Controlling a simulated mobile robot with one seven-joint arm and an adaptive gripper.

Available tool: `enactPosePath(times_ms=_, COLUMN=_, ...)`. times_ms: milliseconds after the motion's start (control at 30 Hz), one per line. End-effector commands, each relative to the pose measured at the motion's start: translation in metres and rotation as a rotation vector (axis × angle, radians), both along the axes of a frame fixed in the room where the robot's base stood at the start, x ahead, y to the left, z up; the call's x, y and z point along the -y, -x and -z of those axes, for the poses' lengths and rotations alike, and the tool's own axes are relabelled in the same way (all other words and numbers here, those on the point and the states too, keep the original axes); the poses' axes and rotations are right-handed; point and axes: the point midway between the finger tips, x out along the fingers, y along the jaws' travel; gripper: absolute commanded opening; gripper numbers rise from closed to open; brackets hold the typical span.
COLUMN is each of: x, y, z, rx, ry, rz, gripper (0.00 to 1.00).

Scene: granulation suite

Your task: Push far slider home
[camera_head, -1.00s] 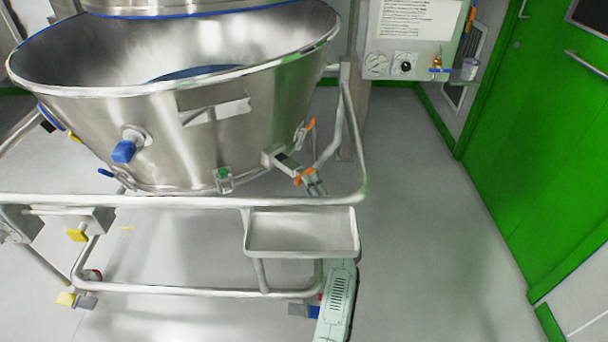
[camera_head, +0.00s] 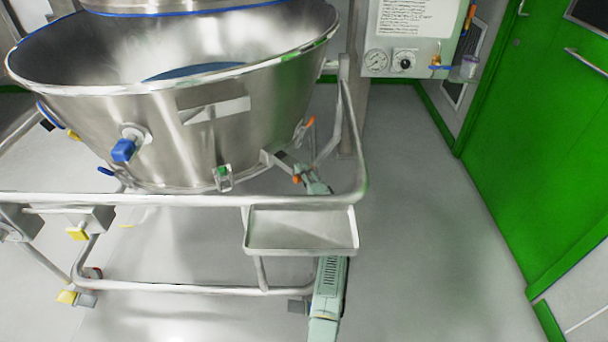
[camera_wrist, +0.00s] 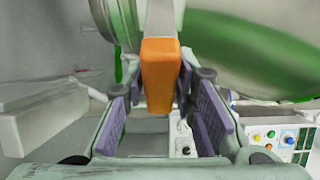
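An orange-tipped slider (camera_head: 297,179) sticks out from a metal bracket low on the right side of the steel bowl (camera_head: 215,130). A second orange tip (camera_head: 311,121) shows farther back. My gripper (camera_head: 312,184) is at the nearer tip and partly covers it. In the wrist view an orange block (camera_wrist: 160,75) on a grey bar stands between the purple pads of my gripper (camera_wrist: 165,120). The pads are spread, with a gap visible on each side of the block. I cannot tell which orange tip is the far slider.
A tubular rail frame (camera_head: 200,199) with a shallow metal tray (camera_head: 300,236) lies over my arm. A blue-capped port (camera_head: 123,150) and a small green-marked latch (camera_head: 222,177) are on the bowl. Open floor (camera_head: 430,230) lies to the right, before a green door (camera_head: 540,130).

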Motion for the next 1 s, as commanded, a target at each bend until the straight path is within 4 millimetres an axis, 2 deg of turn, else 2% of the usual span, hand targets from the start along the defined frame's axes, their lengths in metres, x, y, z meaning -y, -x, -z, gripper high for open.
enactPosePath(times_ms=333, x=0.000, y=0.000, z=0.001, rx=-0.001, ry=0.000, rz=0.000, gripper=0.00)
enactPosePath(times_ms=800, x=-0.001, y=0.000, z=0.002, rx=-0.002, ry=0.003, rz=0.000, gripper=0.00)
enactPosePath(times_ms=867, x=-0.004, y=-0.004, z=0.004, rx=-0.002, ry=0.004, rz=-0.002, gripper=0.00)
enactPosePath(times_ms=1000, x=-0.025, y=-0.024, z=0.007, rx=0.002, ry=0.005, rz=-0.005, gripper=0.00)
